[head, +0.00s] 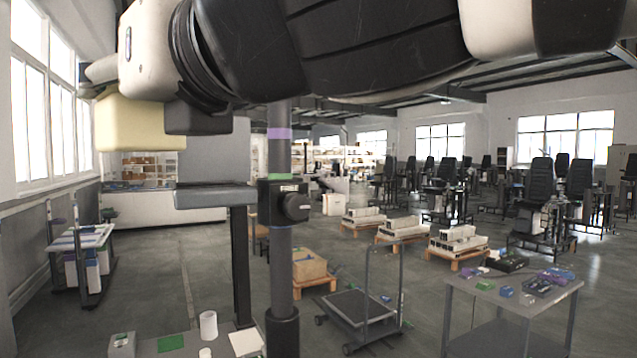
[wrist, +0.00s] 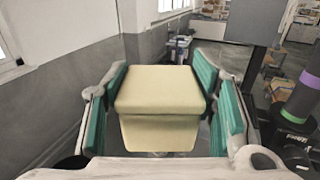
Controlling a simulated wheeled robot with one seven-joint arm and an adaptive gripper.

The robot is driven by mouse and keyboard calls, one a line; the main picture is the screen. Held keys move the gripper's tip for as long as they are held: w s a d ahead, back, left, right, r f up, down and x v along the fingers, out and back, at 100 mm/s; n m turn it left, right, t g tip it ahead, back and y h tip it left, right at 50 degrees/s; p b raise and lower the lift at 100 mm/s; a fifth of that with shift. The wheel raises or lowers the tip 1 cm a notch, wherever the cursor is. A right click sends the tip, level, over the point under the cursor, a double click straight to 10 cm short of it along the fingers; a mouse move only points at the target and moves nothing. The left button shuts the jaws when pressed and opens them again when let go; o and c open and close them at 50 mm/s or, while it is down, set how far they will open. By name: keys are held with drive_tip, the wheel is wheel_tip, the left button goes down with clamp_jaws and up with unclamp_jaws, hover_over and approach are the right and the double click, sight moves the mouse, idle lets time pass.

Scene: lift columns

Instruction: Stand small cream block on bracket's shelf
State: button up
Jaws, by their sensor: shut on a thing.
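The cream block (head: 140,122) hangs in the air at the upper left of the head view, left of the bracket and above its shelf level. In the wrist view the cream block (wrist: 160,90) sits between the teal pads of my gripper (wrist: 162,82), which is shut on it. The bracket has a grey upright plate (head: 220,150) and a flat grey shelf (head: 214,196), which shows no object on it. The bracket's plate also shows at the top right of the wrist view (wrist: 253,22). Part of the plate is hidden behind my arm in the head view.
A dark column (head: 280,235) with a black knob clamp (head: 292,206) and purple band stands right of the shelf. A dark post (head: 240,265) runs below the shelf. A low table (head: 180,340) holds a white cylinder (head: 208,325). A wall with windows is at left.

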drive_tip(key=w+b, duration=0.1)
drive_tip(key=w, duration=0.4)
drive_tip(key=w+f+b, duration=0.1)
drive_tip(key=w+b, duration=0.1)
drive_tip(key=w, duration=0.4)
drive_tip(key=w+a+b, duration=0.1)
drive_tip(key=w+b, duration=0.1)
drive_tip(key=w, duration=0.3)
drive_tip(key=shift+w+f, duration=0.15)
drive_tip(key=shift+f, duration=0.1)
drive_tip(key=shift+f+b, duration=0.9)
drive_tip(key=shift+f, duration=0.8)
drive_tip(key=o, duration=1.4)
drive_tip(key=shift+f, duration=0.1)
drive_tip(key=shift+o, duration=0.2)
drive_tip(key=shift+d, duration=0.3)
drive_tip(key=p+v, duration=0.1)
drive_tip(key=v, duration=1)
drive_tip(key=shift+s, duration=0.35)
drive_tip(key=shift+d, duration=0.15)
